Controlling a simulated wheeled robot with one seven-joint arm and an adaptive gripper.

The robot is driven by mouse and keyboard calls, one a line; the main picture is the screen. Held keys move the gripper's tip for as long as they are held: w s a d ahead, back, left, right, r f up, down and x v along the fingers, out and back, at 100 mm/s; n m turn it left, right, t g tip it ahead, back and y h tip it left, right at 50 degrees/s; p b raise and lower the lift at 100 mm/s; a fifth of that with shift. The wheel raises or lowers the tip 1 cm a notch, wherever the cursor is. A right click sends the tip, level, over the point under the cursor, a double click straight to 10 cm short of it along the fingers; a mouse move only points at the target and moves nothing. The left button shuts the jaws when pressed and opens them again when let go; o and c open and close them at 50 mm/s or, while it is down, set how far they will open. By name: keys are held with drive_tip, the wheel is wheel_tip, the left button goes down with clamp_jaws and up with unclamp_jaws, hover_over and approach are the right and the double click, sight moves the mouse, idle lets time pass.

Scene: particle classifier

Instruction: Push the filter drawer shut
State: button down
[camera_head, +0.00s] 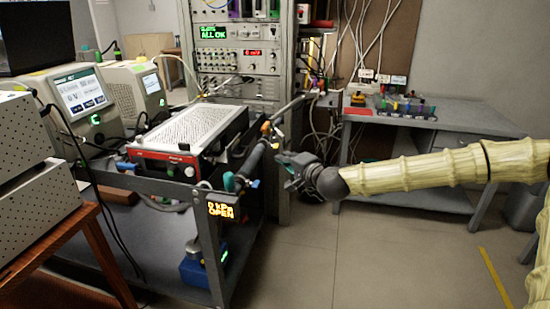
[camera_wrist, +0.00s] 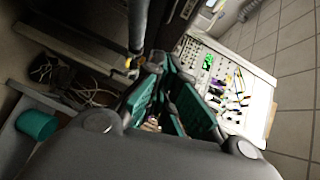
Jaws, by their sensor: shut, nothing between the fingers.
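My gripper (camera_head: 290,171) is shut and empty, in the air just right of the cart. In the wrist view its teal-padded fingers (camera_wrist: 158,62) come together near the top middle. A dark cylindrical housing (camera_head: 250,163) with orange and teal fittings runs along the cart's right edge, left of my gripper. A small display (camera_head: 220,210) below it on the cart reads "0 kPa OPEN". No part is clearly recognizable as the filter drawer, and I cannot tell whether my fingers touch anything. A grey tube (camera_wrist: 138,25) with a yellow fitting shows beyond the fingers.
A red-fronted instrument (camera_head: 160,165) with a perforated top sits on the cart (camera_head: 165,187). A grey bench (camera_head: 455,115) stands at back right.

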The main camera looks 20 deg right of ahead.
drive_tip(key=w+a+f, duration=0.2)
drive_tip(key=w+a, duration=0.4)
drive_tip(key=w, duration=0.5)
drive_tip(key=shift+w+f, duration=0.15)
drive_tip(key=shift+f, duration=0.1)
